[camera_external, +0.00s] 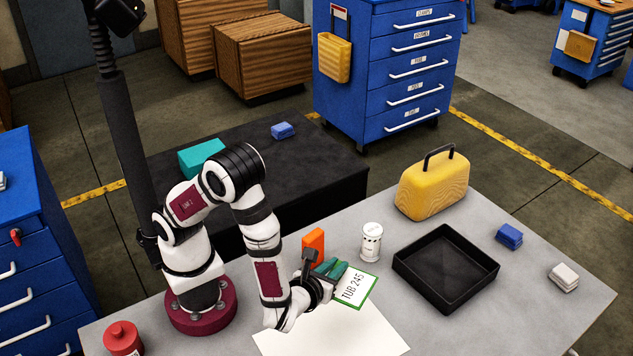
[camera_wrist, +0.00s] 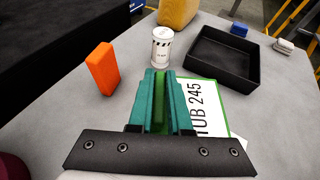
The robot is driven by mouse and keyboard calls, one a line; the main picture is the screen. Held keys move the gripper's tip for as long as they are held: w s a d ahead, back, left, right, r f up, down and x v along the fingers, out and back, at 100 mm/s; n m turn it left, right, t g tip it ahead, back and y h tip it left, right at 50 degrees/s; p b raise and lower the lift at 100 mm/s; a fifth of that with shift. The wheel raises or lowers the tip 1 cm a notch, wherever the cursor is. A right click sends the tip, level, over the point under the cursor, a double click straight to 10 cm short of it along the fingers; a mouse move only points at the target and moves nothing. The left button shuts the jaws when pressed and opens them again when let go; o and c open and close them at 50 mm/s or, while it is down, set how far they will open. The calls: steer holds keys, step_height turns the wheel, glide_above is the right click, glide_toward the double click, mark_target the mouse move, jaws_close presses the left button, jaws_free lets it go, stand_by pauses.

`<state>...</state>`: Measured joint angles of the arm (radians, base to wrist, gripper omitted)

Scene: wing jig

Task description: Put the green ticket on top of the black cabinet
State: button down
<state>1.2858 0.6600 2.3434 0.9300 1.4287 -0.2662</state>
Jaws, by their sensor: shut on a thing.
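The green ticket (camera_external: 353,287) is a white card with a green border and the print "TUB 245". My gripper (camera_external: 334,268) has teal fingers and is shut on the ticket's left side, over the table. In the wrist view the ticket (camera_wrist: 208,103) reaches out to the right of my gripper (camera_wrist: 160,75), and a green strip shows between the fingers. I cannot tell how far the ticket is above the table. The black cabinet (camera_external: 300,162) is low and wide, with a flat top, behind the table and my arm.
On the cabinet top are a teal box (camera_external: 202,157) and a small blue block (camera_external: 282,130); its right part is clear. On the table stand an orange block (camera_external: 313,243), a white canister (camera_external: 371,241), a black tray (camera_external: 447,297) and a yellow case (camera_external: 432,187).

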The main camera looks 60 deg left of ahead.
steer(key=w+a+r+n+g+y, duration=0.2)
steer(key=w+a+n+g+y, duration=0.35)
steer(key=w+a, duration=0.6)
steer(key=a+r+n+g+y, duration=0.25)
steer(key=a+n+g, duration=0.4)
steer(key=a, duration=1.45)
glide_above(274, 176)
steer(key=shift+n, duration=0.3)
steer(key=f, duration=0.5)
steer(key=shift+w+d+f, duration=0.1)
steer(key=shift+d+f, duration=0.15)
steer(key=shift+d, duration=0.05)
steer(key=f, duration=0.4)
steer(key=shift+a, duration=0.4)
steer(key=shift+f, duration=0.25)
steer(key=c, duration=1.2)
jaws_free()
steer(key=shift+f, duration=0.15)
steer(key=shift+c, duration=0.2)
steer(key=o, duration=0.4)
